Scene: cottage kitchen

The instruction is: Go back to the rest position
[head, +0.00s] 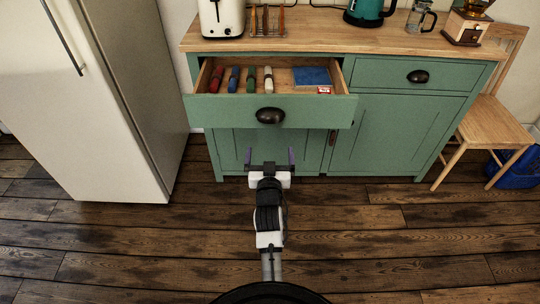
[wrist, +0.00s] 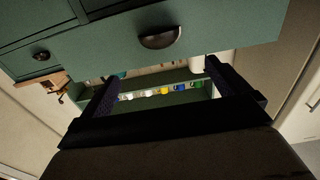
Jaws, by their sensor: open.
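My gripper (head: 270,156) is in front of the green cabinet (head: 400,130), with its two fingers apart and nothing between them. In the head view it shows just below the front of the pulled-out drawer (head: 225,112), apart from the dark cup handle (head: 270,115). In the wrist view the open fingers (wrist: 163,88) show with the drawer front (wrist: 220,35) and its handle (wrist: 160,37) beyond them. My arm stretches forward over the floor.
The open drawer holds several coloured long items (head: 233,79), a blue flat item (head: 311,77) and a small red one. A white fridge (head: 90,100) stands left, a wooden chair (head: 488,115) right. The dark plank floor (head: 400,240) around my arm is clear.

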